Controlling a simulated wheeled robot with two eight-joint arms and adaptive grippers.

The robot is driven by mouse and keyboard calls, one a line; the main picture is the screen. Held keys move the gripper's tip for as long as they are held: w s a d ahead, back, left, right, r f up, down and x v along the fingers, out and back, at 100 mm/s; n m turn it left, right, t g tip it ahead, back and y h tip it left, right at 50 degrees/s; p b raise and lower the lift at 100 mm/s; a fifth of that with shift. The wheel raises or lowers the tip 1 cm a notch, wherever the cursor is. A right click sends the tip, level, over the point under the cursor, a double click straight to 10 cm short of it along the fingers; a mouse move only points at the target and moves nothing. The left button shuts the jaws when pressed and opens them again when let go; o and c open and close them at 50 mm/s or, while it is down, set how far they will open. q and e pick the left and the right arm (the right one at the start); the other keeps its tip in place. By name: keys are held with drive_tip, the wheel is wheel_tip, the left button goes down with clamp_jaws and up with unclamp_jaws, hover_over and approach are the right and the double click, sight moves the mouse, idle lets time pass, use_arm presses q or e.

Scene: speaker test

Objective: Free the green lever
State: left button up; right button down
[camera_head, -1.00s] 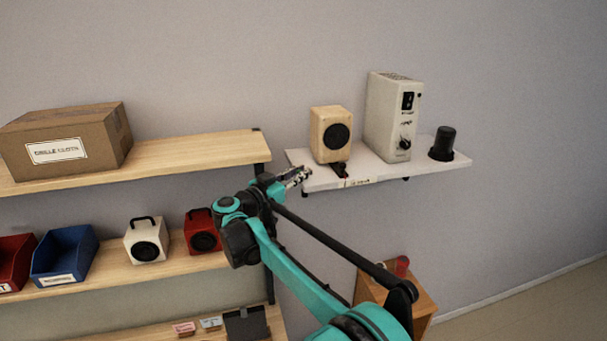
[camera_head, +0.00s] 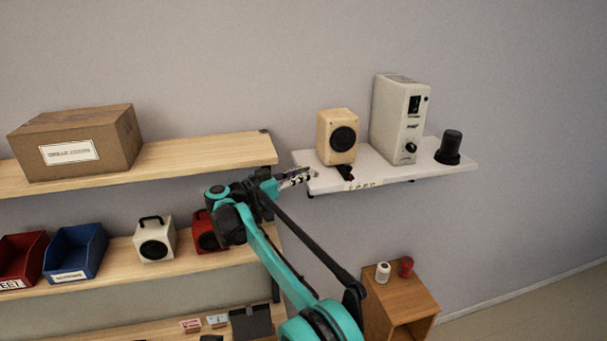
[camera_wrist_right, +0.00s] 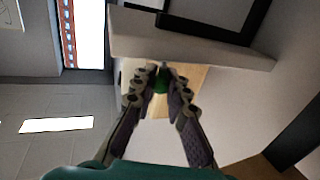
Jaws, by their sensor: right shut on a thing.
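The green lever (camera_wrist_right: 161,84) shows as a small green piece between the fingertips of my right gripper (camera_wrist_right: 160,86) in the right wrist view. The fingers are closed against it, and it is mostly hidden by them. In the head view my right gripper (camera_head: 302,178) is at the left front edge of the white wall shelf (camera_head: 405,172), just in front of and below the wooden speaker (camera_head: 335,152). The lever cannot be made out there. My left gripper is not in view.
A tall grey-white device (camera_head: 391,120) and a black cylinder (camera_head: 451,144) stand further right on the shelf. A wooden rack (camera_head: 200,155) at left holds a cardboard box (camera_head: 110,125), bins and small speakers. A low wooden cabinet (camera_head: 425,296) stands below.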

drive_tip(key=c, duration=1.5)
unclamp_jaws()
drive_tip(key=shift+a, duration=0.1)
drive_tip(key=v, duration=1.2)
